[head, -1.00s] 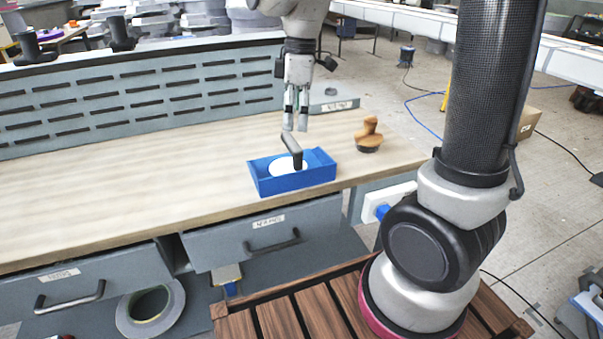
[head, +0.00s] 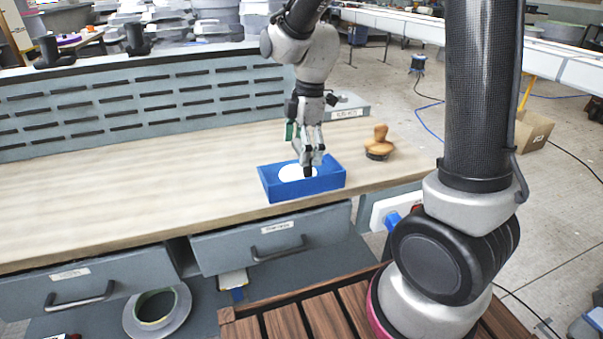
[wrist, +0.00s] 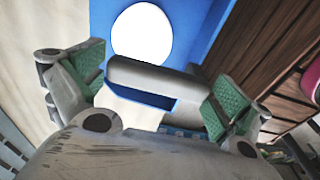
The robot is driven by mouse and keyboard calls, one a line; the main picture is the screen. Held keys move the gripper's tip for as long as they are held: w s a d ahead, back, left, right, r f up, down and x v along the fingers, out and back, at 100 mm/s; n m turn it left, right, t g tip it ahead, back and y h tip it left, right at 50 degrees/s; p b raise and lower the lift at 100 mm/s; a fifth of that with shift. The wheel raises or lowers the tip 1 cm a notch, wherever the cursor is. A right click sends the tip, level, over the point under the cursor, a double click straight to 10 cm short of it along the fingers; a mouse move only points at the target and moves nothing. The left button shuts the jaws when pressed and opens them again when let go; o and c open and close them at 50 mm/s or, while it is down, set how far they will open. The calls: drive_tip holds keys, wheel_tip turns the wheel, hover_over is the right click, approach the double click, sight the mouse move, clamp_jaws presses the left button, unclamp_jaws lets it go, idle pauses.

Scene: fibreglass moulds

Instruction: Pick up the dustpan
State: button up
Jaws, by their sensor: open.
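The dustpan (head: 270,186) is a blue box-shaped pan with a white oval inside and a dark upright handle. It stands on the wooden workbench near its front edge. My gripper (head: 309,158) is right over it in the head view and hides most of the handle. In the wrist view, the blue pan (wrist: 190,35) lies beyond the fingers, and the grey bar-like handle (wrist: 145,78) lies between the two green-padded fingers of my gripper (wrist: 155,88). The fingers are open, with gaps visible beside the handle.
A wooden-handled brush (head: 379,146) stands just right of the dustpan. A slotted grey back panel (head: 150,100) runs along the bench (head: 130,190). The bench left of the dustpan is clear. Drawers (head: 270,240) sit below its front edge.

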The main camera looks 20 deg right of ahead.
drive_tip(key=c, duration=1.1)
